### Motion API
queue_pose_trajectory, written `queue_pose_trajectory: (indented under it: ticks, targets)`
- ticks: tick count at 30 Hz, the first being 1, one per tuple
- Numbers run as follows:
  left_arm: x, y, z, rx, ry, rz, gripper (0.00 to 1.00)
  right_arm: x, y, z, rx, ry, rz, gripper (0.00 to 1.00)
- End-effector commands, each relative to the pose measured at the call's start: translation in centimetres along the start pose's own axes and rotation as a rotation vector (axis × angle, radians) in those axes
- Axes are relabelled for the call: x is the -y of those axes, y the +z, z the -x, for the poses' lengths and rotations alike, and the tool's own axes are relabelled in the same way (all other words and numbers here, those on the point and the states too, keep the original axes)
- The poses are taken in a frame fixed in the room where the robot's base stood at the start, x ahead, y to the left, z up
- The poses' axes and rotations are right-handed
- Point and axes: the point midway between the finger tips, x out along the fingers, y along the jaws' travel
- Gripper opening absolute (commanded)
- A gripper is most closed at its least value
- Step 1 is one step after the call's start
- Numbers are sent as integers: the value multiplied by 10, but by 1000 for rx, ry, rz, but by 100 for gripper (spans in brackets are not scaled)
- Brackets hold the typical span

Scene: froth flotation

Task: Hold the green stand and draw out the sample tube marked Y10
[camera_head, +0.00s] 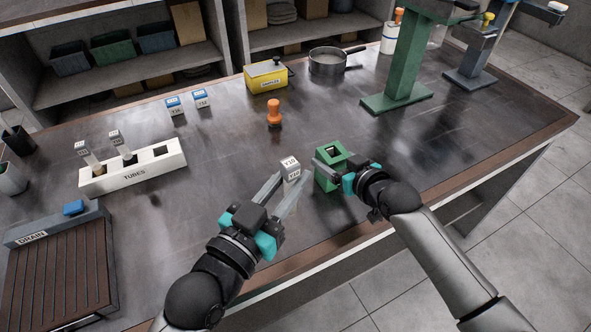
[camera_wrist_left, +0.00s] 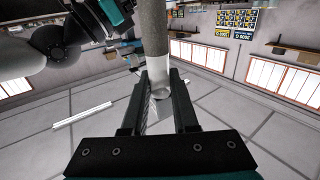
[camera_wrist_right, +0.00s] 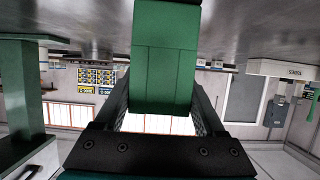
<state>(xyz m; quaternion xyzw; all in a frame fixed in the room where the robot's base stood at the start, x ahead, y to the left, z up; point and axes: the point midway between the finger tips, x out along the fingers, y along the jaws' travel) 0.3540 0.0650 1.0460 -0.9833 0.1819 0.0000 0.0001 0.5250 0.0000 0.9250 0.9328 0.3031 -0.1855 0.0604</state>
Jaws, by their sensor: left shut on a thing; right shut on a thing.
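The sample tube (camera_head: 291,172) has a white label that appears to read Y10. My left gripper (camera_head: 288,184) is shut on it and holds it upright, just left of the green stand and apart from it. In the left wrist view the tube (camera_wrist_left: 153,35) shows grey contents above a clear rounded lower end between the fingers. The green stand (camera_head: 327,180) is a square block with a dark opening on top, near the table's front edge. My right gripper (camera_head: 335,170) is shut on the stand from the right. The stand (camera_wrist_right: 165,60) fills the upper middle of the right wrist view.
A white rack marked TUBES (camera_head: 133,174) holds two tubes, with one open slot. An orange-handled stamp (camera_head: 274,114), a yellow box (camera_head: 266,78), a pan (camera_head: 328,63) and a tall green machine (camera_head: 403,60) stand behind. The middle table is clear.

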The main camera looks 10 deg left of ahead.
Motion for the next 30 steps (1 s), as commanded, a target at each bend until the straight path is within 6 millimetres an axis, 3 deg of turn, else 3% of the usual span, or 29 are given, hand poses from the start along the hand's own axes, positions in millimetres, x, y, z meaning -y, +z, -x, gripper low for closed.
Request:
queue_pose_trajectory:
  ticks: [6, 7, 14, 23, 30]
  targets:
    - [0, 0, 0, -1, 0, 0, 0, 0, 1, 0, 1, 0, 0, 13]
    - [0, 0, 0, -1, 0, 0, 0, 0, 1, 0, 1, 0, 0, 73]
    - [0, 0, 0, -1, 0, 0, 0, 0, 0, 0, 1, 0, 0, 99]
    - [0, 0, 0, -1, 0, 0, 0, 0, 0, 1, 0, 0, 0, 100]
    - [0, 0, 0, -1, 0, 0, 0, 0, 1, 20, 1, 0, 0, 100]
